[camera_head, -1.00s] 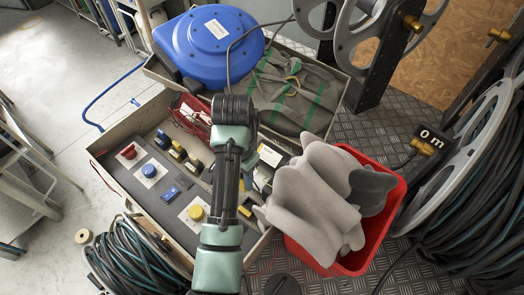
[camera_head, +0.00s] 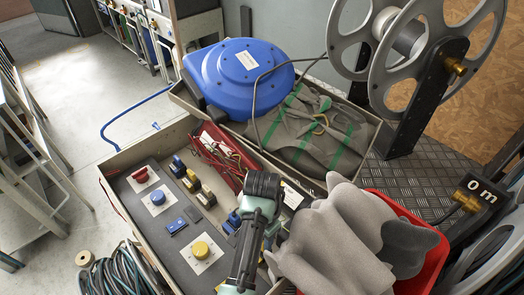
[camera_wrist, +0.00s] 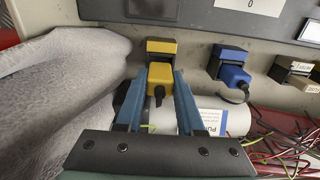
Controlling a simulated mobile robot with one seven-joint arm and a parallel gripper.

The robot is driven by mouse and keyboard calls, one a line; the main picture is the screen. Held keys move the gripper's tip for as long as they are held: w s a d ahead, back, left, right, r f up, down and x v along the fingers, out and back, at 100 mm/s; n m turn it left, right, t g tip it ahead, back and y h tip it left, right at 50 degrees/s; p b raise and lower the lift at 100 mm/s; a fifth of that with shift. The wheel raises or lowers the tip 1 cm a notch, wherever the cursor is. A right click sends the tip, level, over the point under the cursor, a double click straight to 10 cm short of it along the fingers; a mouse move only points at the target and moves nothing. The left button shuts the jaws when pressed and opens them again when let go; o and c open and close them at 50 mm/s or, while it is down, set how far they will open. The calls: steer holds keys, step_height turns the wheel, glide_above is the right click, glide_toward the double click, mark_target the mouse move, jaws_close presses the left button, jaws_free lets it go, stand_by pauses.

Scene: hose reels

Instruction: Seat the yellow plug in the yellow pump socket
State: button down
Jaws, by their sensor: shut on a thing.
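The yellow plug (camera_wrist: 158,76) sits between the two blue fingers of my gripper (camera_wrist: 159,88) in the wrist view, with a short black cable below it. My gripper is shut on it. The yellow pump socket (camera_wrist: 161,47), yellow on a dark block, is fixed to the pale case wall directly above the plug in that view. The plug is lined up with it and very close. I cannot tell whether the plug is fully in. In the head view my arm hides the yellow plug and socket.
A blue plug (camera_wrist: 235,75) stands at a blue socket (camera_wrist: 230,53) to the right. Grey cloth (camera_wrist: 60,85) lies close on the left, heaped in a red crate (camera_head: 442,255). A red tray of wires (camera_head: 218,155) is nearby. The panel carries a yellow button (camera_head: 201,249).

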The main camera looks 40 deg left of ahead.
steer(key=shift+f, duration=1.3)
steer(key=shift+f, duration=0.1)
steer(key=shift+f, duration=0.1)
steer(key=shift+s+d+f+b, duration=0.1)
steer(key=shift+s+f+b, duration=0.15)
steer(key=shift+f+b, duration=0.2)
steer(key=c, duration=0.5)
jaws_free()
steer(key=shift+f, duration=0.1)
steer(key=shift+d, duration=0.15)
steer(key=shift+w, duration=0.1)
steer(key=r, duration=0.4)
steer(key=r+p, duration=0.1)
steer(key=r, duration=0.8)
steer(key=shift+w+a+r+p, duration=0.15)
steer(key=shift+a+r+p, duration=0.1)
steer(key=shift+r+p, duration=0.1)
